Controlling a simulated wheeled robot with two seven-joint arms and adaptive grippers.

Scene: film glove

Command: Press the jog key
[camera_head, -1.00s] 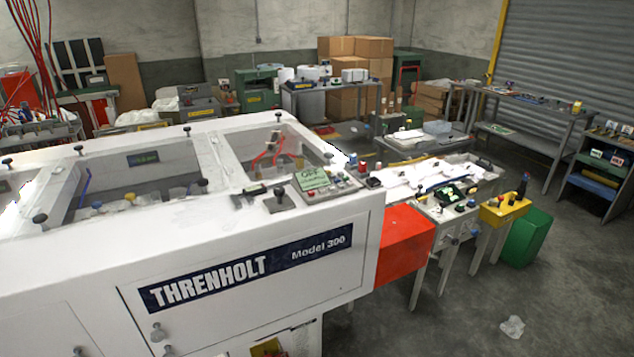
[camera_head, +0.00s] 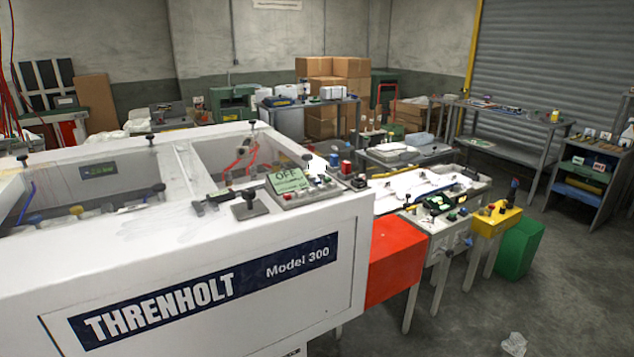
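A white machine (camera_head: 200,250) marked THRENHOLT Model 300 fills the lower left. A second group of controls (camera_head: 440,204) sits on a stand to the right of the machine. Neither of my grippers is in view.
A red box-shaped part (camera_head: 396,262) juts from the machine's right end. Beyond it are a yellow-topped stand (camera_head: 496,220) and a green bin (camera_head: 520,247). Crumpled plastic (camera_head: 514,344) lies on the floor at lower right. The grey floor (camera_head: 560,290) there is mostly clear.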

